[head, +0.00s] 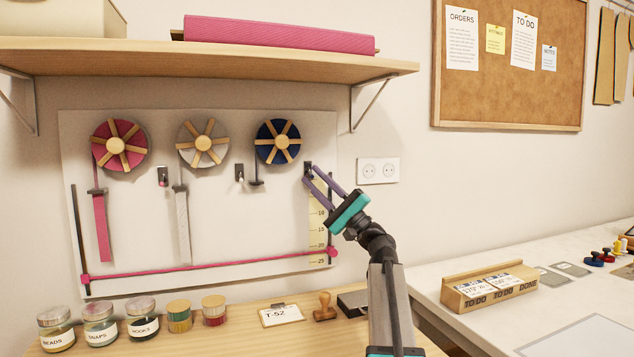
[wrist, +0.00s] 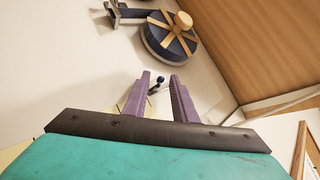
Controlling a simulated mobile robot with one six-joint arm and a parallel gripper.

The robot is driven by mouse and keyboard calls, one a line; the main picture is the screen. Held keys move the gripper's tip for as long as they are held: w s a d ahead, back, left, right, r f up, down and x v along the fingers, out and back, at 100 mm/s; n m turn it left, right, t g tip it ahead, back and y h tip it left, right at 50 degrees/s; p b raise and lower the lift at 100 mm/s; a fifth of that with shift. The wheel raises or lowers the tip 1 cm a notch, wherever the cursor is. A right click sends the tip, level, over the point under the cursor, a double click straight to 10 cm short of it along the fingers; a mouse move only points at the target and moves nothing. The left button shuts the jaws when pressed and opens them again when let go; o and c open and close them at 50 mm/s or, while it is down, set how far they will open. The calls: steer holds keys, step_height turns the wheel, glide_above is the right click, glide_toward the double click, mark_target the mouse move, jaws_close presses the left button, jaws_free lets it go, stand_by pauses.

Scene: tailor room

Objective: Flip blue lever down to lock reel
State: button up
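The blue reel (head: 278,142) with wooden spokes hangs at the right of the wall panel; it also shows in the wrist view (wrist: 153,40). The blue lever's dark bracket (head: 308,167) is right of the reel. Its blue round knob (wrist: 160,77) shows in the wrist view, on a short dark stalk. My gripper (head: 309,173) is open, its two purple fingers at the lever. In the wrist view the knob appears between the fingertips, with gaps on both sides. Contact cannot be told. The fingers hide the knob in the head view.
Pink (head: 118,145) and white (head: 203,144) reels hang to the left, each with its own lever. A shelf (head: 230,62) is above. A wall socket (head: 378,170) is right of my gripper. Jars (head: 100,325) and a stamp (head: 325,307) stand on the table below.

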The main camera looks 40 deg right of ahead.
steer(key=v, duration=1.4)
stand_by(0.5)
